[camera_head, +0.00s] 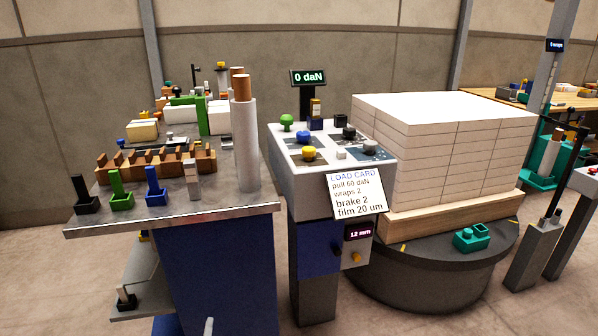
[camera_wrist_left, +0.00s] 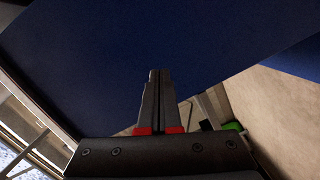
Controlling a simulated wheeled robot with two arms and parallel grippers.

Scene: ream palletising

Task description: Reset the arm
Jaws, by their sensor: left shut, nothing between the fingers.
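My left gripper shows in the left wrist view (camera_wrist_left: 158,76), its two dark fingers together, with nothing between them. Red marks show at the finger bases. A broad dark blue panel (camera_wrist_left: 110,50) fills much of that view beyond the fingers; I cannot tell whether it touches them. In the head view only a small pale tip of my left gripper (camera_head: 208,326) shows at the bottom edge, in front of the blue cabinet side (camera_head: 220,260). My right gripper is in neither view.
A grey bench (camera_head: 225,209) with coloured holders stands left. A control console (camera_head: 300,190) bears a load card (camera_head: 355,192). Right of it, a stack of white reams (camera_head: 440,150) sits on a round turntable (camera_head: 420,285). Open floor (camera_head: 480,315) lies at front right.

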